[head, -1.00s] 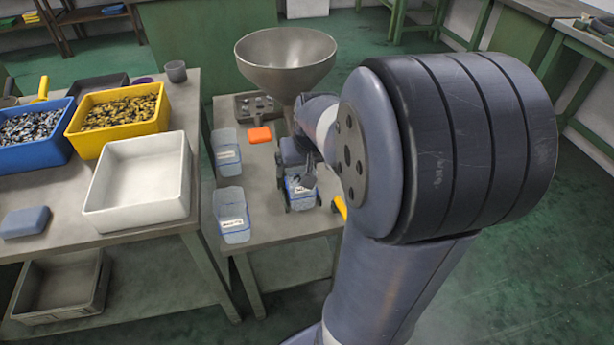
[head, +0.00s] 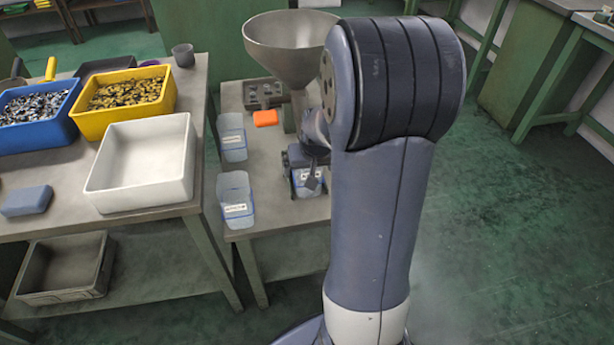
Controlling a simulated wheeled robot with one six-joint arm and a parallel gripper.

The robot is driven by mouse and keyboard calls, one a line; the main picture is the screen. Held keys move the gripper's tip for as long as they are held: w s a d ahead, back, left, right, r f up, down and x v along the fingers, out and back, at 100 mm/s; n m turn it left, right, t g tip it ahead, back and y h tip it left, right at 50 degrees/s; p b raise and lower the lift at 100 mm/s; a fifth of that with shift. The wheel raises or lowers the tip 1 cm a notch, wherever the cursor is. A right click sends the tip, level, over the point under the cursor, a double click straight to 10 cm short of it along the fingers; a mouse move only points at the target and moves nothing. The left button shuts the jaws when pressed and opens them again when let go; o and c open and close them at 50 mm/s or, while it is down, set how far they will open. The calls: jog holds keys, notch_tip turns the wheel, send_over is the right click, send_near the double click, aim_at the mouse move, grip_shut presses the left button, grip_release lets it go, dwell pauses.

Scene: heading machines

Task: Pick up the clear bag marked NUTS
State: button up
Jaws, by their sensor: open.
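Three clear bluish bags with white labels stand on the small table (head: 272,222). One bag (head: 232,143) is at the back left and one bag (head: 237,208) at the front left. The third bag (head: 309,190) is on the right, at my gripper (head: 304,177). My gripper is open, with a dark finger in front of this bag; I cannot tell whether it touches it. My arm hides part of the gripper and the right side of the bag. The labels are too small to read, so I cannot tell which bag is marked NUTS.
A large metal funnel (head: 290,45) stands behind my gripper. An orange block (head: 265,118) and a dark tray (head: 258,86) lie near it. The left table holds a white bin (head: 140,195), a yellow bin (head: 85,125) and a blue bin (head: 62,140).

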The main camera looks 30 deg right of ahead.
jog(key=shift+f, duration=0.1)
jog(key=c, duration=1.6)
